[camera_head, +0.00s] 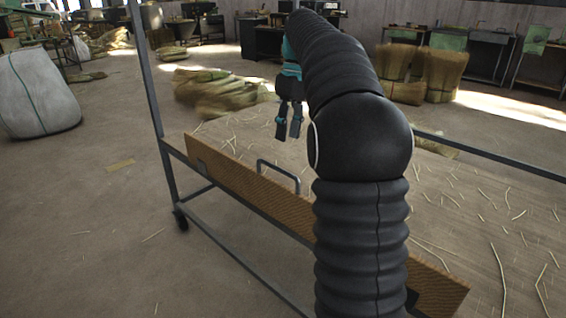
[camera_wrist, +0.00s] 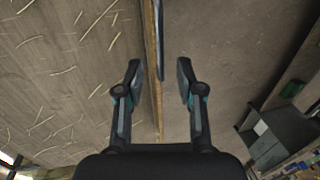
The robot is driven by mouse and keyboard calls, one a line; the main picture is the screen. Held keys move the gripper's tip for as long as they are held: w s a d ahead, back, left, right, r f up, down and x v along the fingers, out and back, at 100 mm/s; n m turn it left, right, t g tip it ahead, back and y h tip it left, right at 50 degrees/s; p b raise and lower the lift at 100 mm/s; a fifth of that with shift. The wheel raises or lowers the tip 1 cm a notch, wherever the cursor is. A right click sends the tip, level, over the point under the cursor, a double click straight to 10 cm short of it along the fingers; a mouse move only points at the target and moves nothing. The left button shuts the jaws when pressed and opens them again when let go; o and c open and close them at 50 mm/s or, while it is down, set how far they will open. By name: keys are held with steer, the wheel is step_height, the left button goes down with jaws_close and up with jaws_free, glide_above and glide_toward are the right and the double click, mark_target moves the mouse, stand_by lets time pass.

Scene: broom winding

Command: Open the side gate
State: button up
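The side gate (camera_head: 232,190) is a long tan board standing upright along the near side of a wheeled cart. A dark U-shaped handle (camera_head: 278,170) rises at its top edge. My gripper (camera_head: 288,134) points down above the cart, close to the handle; its exact height above it is hard to tell. In the wrist view my gripper (camera_wrist: 158,68) has its two fingers apart. The gate's thin edge (camera_wrist: 149,50) and the dark handle bar (camera_wrist: 160,38) run between the finger lines, ahead of the tips. I see no contact. My arm hides part of the gate in the head view.
The cart's bed (camera_head: 445,205) is strewn with straw strands. A cart post (camera_head: 151,90) stands left of the gate. A straw bundle (camera_head: 218,92) lies behind, and a white sack (camera_head: 36,92) stands far left. The floor left of the cart is mostly clear.

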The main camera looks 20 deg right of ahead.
mark_target(282, 170)
steer(key=f, duration=0.2)
steer(key=a+f, duration=0.1)
steer(key=f, duration=0.2)
steer(key=f+b, duration=0.1)
steer(key=f, duration=0.2)
steer(key=shift+s+a+f, duration=0.2)
steer(key=shift+s+a, duration=0.1)
steer(key=shift+s, duration=0.05)
jaws_close()
steer(key=shift+a, duration=0.1)
